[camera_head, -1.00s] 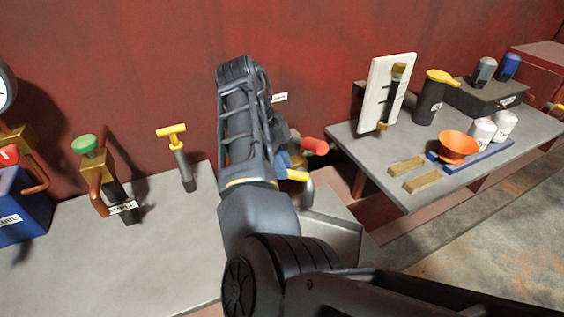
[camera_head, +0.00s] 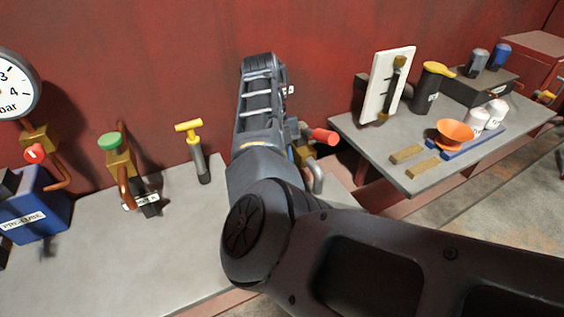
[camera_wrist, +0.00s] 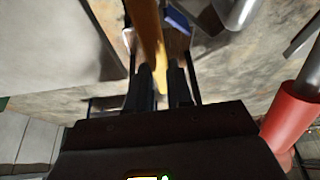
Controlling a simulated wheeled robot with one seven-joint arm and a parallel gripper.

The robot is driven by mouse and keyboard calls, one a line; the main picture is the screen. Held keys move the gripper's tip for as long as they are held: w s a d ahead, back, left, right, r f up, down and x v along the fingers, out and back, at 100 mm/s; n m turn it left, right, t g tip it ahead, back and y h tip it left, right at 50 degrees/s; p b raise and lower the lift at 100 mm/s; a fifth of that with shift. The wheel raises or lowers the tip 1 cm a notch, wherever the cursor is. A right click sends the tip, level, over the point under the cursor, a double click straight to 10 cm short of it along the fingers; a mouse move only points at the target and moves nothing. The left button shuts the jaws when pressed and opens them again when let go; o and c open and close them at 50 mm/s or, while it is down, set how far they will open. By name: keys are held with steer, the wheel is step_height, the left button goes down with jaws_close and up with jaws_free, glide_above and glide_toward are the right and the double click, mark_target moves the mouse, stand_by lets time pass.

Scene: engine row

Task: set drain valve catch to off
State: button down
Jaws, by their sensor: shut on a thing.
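In the wrist view, a yellow lever (camera_wrist: 151,35) comes down from the top edge and runs between the two dark fingers of my gripper (camera_wrist: 161,76). The fingers are closed around it. A small blue part (camera_wrist: 177,20) shows beside the lever. In the head view my arm hides the gripper and most of the valve. Only a brass-coloured part (camera_head: 301,154) and a bent grey pipe (camera_head: 317,178) show to the right of my arm. No label on this valve is readable, so I cannot tell its setting.
A red handle (camera_wrist: 290,122) is close to my gripper's right; it also shows in the head view (camera_head: 324,136). A green-topped valve (camera_head: 110,141) and a yellow T-handle (camera_head: 188,126) stand left on the grey bench. A grey table (camera_head: 370,146) with an orange funnel (camera_head: 455,134) is right.

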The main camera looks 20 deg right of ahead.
steer(key=shift+a+r+m, duration=0.1)
steer(key=shift+a+m, duration=0.1)
steer(key=shift+m, duration=0.2)
steer(key=c, duration=1)
jaws_free()
steer(key=shift+p+v, duration=0.3)
steer(key=shift+v, duration=3.55)
steer(key=shift+s, duration=0.1)
